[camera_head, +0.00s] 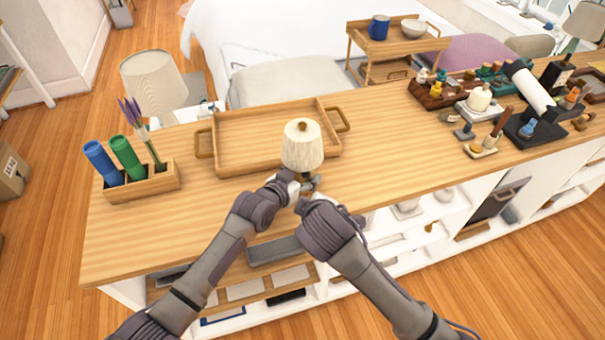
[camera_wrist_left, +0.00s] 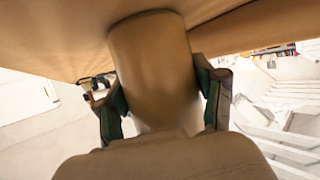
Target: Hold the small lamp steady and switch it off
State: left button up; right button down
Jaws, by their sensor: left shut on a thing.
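The small lamp (camera_head: 302,146) has a cream shade with a small brown knob on top. It stands upright near the front edge of the wooden counter, in front of the tray. My left gripper (camera_head: 288,184) is at its lower part, below the shade. In the left wrist view a tan, rounded lamp body (camera_wrist_left: 155,70) fills the space between the two fingers of the left gripper (camera_wrist_left: 162,108), which are closed on its sides. My right gripper (camera_head: 312,186) is close beside the lamp base, to the right of the left one. Its fingers are too small and covered to read. The lamp's switch cannot be made out.
A wooden tray (camera_head: 230,162) with handles lies just behind the lamp. A wooden holder (camera_head: 150,184) with blue and green cylinders stands at the left. Several bottles and stamps crowd the counter's right end. The counter (camera_head: 400,145) is clear right of the lamp.

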jog(key=shift+s+d, duration=0.1)
jog(key=shift+s, duration=0.3)
pick_arm(q)
jog(key=o, duration=1.6)
jog(key=shift+c, duration=0.2)
jog(key=v, duration=1.2)
jog(key=shift+r, duration=0.1)
